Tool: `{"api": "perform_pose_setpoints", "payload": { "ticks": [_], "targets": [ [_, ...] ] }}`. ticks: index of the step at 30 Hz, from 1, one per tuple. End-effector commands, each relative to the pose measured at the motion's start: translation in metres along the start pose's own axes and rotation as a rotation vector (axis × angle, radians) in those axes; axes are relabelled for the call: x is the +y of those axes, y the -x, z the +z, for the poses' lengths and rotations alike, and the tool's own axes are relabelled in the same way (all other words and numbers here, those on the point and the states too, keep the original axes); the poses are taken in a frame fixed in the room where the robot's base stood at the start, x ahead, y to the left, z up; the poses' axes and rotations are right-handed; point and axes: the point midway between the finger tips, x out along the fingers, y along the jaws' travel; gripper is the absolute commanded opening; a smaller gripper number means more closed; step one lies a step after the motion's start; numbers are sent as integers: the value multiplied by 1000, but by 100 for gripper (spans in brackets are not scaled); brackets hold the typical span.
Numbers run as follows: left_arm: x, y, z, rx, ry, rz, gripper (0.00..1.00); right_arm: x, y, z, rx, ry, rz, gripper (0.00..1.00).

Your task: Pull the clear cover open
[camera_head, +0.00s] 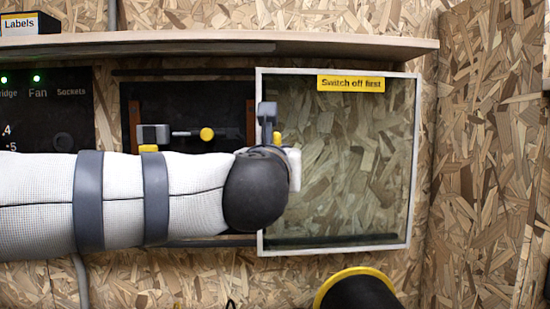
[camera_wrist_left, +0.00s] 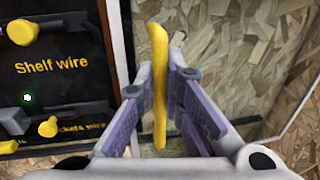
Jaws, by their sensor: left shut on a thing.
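The clear cover (camera_head: 340,215) is a see-through pane in a pale frame with a yellow "Switch off first" label. It stands to the right of a dark recessed panel (camera_head: 180,100), and much of that panel is uncovered. My left gripper (camera_wrist_left: 160,95) has its purple-padded fingers on both sides of a yellow upright handle (camera_wrist_left: 159,50) and is shut on it. In the head view my left arm and its dark wrist hide most of that gripper, by the cover's left edge. My right gripper is in neither view.
A grey switch block (camera_head: 154,134) and a yellow-tipped lever (camera_head: 206,134) show on the panel. A wooden shelf (camera_head: 330,45) runs above, with a labels box (camera_head: 28,24). A black round thing with a yellow rim (camera_head: 357,290) sits below the cover. Chipboard wall lies right of the cover.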

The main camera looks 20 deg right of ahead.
Motion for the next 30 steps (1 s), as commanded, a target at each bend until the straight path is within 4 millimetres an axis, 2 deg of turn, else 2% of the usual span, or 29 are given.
{"api": "perform_pose_setpoints", "payload": {
  "ticks": [1,2,11,14,24,30],
  "targets": [
    [0,0,0,0,0,-1,11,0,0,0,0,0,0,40],
    [0,0,0,0,0,-1,18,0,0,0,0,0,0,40],
    [0,1,0,0,0,0,18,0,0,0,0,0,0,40],
    [0,9,1,0,0,-1,18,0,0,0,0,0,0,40],
    [0,94,0,-1,-2,-2,18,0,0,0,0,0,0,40],
    [0,119,0,-1,0,-1,18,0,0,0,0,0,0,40]
  ]
}}
